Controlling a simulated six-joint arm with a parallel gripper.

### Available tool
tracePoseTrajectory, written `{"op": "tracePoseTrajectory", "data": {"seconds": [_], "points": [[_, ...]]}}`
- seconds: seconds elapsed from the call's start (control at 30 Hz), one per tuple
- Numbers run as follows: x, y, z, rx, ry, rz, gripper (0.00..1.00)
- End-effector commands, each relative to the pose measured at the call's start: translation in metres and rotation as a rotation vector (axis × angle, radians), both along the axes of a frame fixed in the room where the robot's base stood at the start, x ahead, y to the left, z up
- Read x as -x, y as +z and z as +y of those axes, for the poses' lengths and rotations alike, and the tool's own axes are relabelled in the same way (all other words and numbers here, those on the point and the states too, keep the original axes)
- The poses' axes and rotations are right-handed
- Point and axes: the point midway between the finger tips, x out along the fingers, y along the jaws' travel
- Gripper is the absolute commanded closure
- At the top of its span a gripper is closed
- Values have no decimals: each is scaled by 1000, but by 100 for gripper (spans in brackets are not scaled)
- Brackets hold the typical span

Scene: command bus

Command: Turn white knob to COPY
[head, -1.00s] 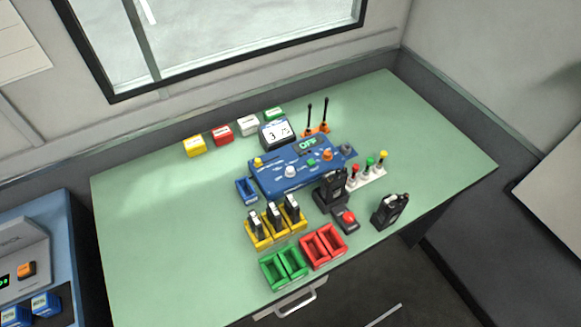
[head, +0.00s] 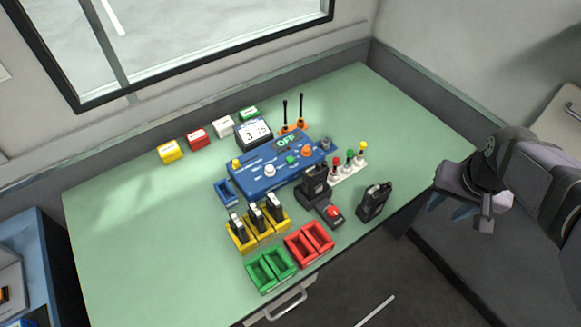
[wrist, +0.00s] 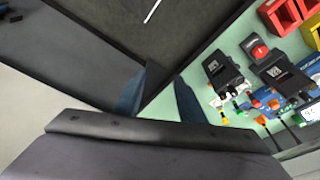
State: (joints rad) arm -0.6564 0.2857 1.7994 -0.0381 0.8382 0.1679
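The white knob (head: 270,170) sits on top of the blue console (head: 262,184), left of its middle, in the head view. Its pointer and the COPY label are too small to read. The console's small display (head: 287,141) reads OFF in green. My gripper (head: 456,208) is off the table's right edge, far to the right of the console, with nothing in it. In the wrist view my gripper (wrist: 160,80) shows two blue fingers spread apart. Part of the blue console (wrist: 264,96) shows at the right there, behind black radios; I cannot make out the white knob in that view.
Black radios (head: 374,201), a red button (head: 333,211) and a white rack of coloured pegs (head: 348,168) stand between my gripper and the console. Yellow, green and red (head: 295,246) holders are in front. Two antennas (head: 301,110) rise behind. The table's left side is clear.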

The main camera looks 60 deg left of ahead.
Motion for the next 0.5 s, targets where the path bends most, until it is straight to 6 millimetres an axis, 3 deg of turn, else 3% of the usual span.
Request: {"op": "tracePoseTrajectory", "data": {"seconds": [0.03,0.17,0.3,0.4,0.5], "points": [[5,-1,41,-14,62,-16,64],[28,6,133,-57,187,-54,64],[79,11,226,-111,321,-86,64],[122,6,274,-134,404,-95,64],[162,-4,305,-140,475,-99,64]]}}
